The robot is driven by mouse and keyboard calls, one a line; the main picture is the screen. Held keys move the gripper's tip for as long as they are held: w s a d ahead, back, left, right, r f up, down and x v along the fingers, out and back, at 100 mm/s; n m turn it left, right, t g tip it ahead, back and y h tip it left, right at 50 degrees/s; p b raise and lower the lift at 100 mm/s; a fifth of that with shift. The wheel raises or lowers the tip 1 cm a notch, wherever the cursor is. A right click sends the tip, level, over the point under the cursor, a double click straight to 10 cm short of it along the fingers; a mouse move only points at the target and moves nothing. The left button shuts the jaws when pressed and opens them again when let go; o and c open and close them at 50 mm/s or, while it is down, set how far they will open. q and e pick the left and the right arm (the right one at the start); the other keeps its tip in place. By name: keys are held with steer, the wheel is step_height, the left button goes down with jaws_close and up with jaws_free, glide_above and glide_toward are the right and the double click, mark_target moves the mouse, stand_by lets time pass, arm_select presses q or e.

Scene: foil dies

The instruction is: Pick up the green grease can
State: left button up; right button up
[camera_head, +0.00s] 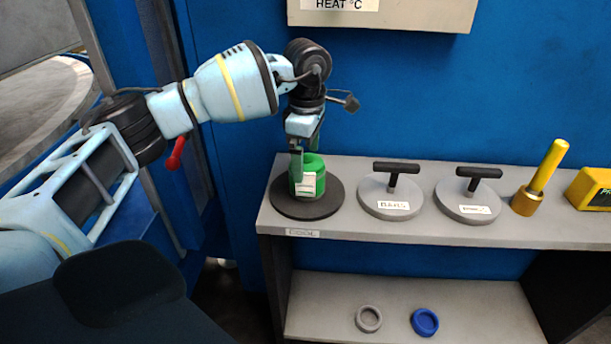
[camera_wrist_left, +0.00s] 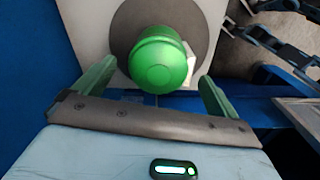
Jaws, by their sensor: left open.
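The green grease can (camera_head: 309,172) stands upright on a dark round pad (camera_head: 290,206) at the left end of the grey shelf. It has a white label on its side. My left gripper (camera_head: 305,158) points down at the can from above, with a green finger in front of it. In the left wrist view, the can (camera_wrist_left: 160,62) shows from its top, with the two open green fingers (camera_wrist_left: 157,84) on either side of it. I see no contact between fingers and can. My right gripper is not in view.
Two grey discs with black T-handles (camera_head: 391,193) (camera_head: 468,199) stand right of the can. Further right are a brass-and-yellow tool (camera_head: 540,180) and a yellow box (camera_head: 591,189). A grey ring (camera_head: 368,319) and a blue ring (camera_head: 425,322) lie on the lower shelf. A blue wall rises behind.

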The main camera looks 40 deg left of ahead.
mark_target(308, 160)
arm_select(q)
steer(key=shift+w+f, duration=0.1)
steer(key=shift+f, duration=3.4)
steer(key=shift+r, duration=0.1)
steer(key=c, duration=1.3)
steer(key=shift+c, duration=0.2)
steer(key=shift+r, duration=0.1)
steer(key=shift+r, duration=0.3)
step_height(308, 160, up, 3)
steer(key=shift+w+f, duration=0.1)
steer(key=shift+f, duration=0.1)
steer(key=s+d+r, duration=0.1)
steer(key=s+d, duration=1)
steer(key=shift+s+d+r, duration=0.2)
steer(key=shift+d+r, duration=0.05)
